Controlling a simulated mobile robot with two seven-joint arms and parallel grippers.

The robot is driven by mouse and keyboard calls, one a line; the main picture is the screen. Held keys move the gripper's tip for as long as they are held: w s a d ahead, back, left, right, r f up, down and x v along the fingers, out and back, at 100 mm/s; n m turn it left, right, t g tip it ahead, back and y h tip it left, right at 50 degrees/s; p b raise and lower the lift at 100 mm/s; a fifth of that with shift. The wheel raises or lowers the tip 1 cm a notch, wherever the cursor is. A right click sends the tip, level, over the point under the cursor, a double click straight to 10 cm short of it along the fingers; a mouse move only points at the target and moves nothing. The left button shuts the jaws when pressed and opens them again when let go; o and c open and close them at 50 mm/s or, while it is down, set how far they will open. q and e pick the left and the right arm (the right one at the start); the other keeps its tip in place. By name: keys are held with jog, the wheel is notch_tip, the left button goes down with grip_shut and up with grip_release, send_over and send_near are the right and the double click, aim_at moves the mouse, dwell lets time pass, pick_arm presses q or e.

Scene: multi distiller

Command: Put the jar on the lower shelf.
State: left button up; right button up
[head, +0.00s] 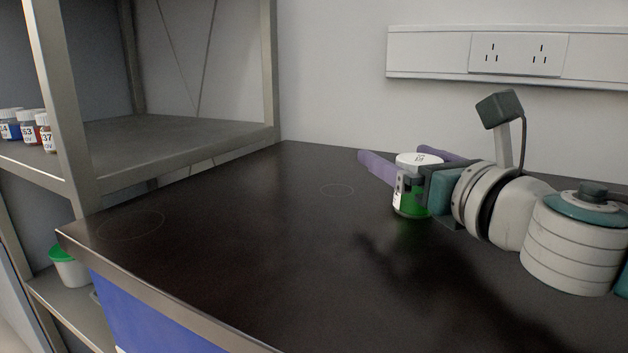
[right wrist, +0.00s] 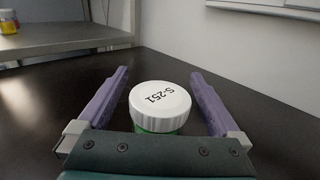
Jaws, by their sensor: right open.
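A jar (head: 411,205) with a white lid and green contents stands upright on the dark bench top at the right. In the right wrist view the jar (right wrist: 160,105) shows its lid marked S-251. My right gripper (head: 412,160) is open, with a purple finger on each side of the jar; in the wrist view the fingers (right wrist: 158,82) have gaps to the lid. A metal shelf unit stands at the left; its lower shelf (head: 85,305) is partly hidden by the bench. My left gripper is not in view.
Several small jars (head: 30,128) stand on the upper shelf (head: 180,140). A green-lidded tub (head: 70,266) sits on the lower shelf. A socket panel (head: 515,53) is on the back wall. The bench top (head: 230,250) is clear left of the jar, with faint circles marked on it.

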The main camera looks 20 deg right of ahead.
grip_shut()
jog(key=shift+r, duration=0.3)
notch_tip(320, 180, up, 20)
jog(key=f+p, duration=0.1)
jog(key=p, duration=0.9)
jog(key=s+a+r+h+p, duration=0.1)
jog(key=s+a+r+p, duration=0.2)
jog(key=r+p, duration=0.6)
jog(key=s+a+r+m+p, duration=0.1)
jog(key=s+a+r+p, duration=0.15)
jog(key=r+p, duration=0.65)
jog(key=s+a+r+h+p, duration=0.15)
jog(key=a+r+p, duration=0.35)
jog(key=p, duration=0.8)
jog(key=s+r+m+h+p, duration=0.1)
jog(key=s+r+p, duration=0.2)
jog(key=r+p, duration=0.5)
jog(key=s+r+m+g+h+p, duration=0.1)
jog(key=s+r+p, duration=0.3)
jog(key=r+p, duration=0.5)
jog(key=s+r+m+g+h+p, duration=0.1)
jog(key=s+r+m+h+p, duration=0.1)
jog(key=r+p, duration=0.7)
notch_tip(320, 180, up, 3)
jog(key=shift+s+a+f+h, duration=0.2)
jog(key=shift+s+h, duration=0.35)
jog(key=shift+s, duration=0.25)
